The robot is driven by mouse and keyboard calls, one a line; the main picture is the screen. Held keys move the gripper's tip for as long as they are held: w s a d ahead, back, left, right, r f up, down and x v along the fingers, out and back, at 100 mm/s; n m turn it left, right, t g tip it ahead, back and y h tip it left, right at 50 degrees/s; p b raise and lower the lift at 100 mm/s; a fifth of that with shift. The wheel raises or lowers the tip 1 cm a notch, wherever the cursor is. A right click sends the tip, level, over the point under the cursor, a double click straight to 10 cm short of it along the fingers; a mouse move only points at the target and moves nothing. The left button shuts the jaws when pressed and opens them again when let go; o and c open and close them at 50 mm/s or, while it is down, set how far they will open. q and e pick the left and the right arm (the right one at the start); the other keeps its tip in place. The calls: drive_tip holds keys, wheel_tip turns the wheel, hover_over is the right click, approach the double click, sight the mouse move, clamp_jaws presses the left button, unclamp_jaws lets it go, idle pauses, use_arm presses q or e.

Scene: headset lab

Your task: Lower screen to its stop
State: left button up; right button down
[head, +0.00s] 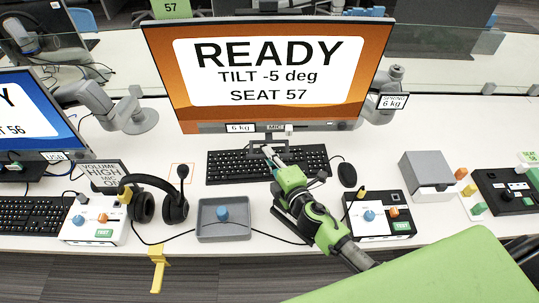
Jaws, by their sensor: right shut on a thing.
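The screen (180,115) stands at the back of the middle desk, orange, reading "READY", "TILT -5 deg" and "SEAT 57". Tags on its lower edge read "6 kg" and "MIC". A grey handle (254,142) hangs below that edge, in front of the stand. My right gripper (268,153) comes in from the lower right, above the keyboard, and is shut on the handle. Its fingers partly hide the handle. My left gripper is not in view.
Below the screen lie a keyboard (232,165) and a mouse (347,175). A headset (173,206), a grey tray (205,237) with a blue knob, a control box (372,233) and a grey box (421,181) stand around. Monitor arms (135,118) flank the screen.

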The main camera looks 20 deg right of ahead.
drive_tip(key=shift+f, duration=0.8)
drive_tip(key=shift+r, duration=0.15)
drive_tip(key=c, duration=2.1)
unclamp_jaws()
drive_tip(key=shift+r, duration=0.2)
drive_tip(key=shift+s, duration=0.1)
drive_tip(key=shift+s, duration=0.3)
drive_tip(key=v, duration=1.1)
drive_tip(key=shift+s+r, duration=0.1)
drive_tip(key=shift+s, duration=0.05)
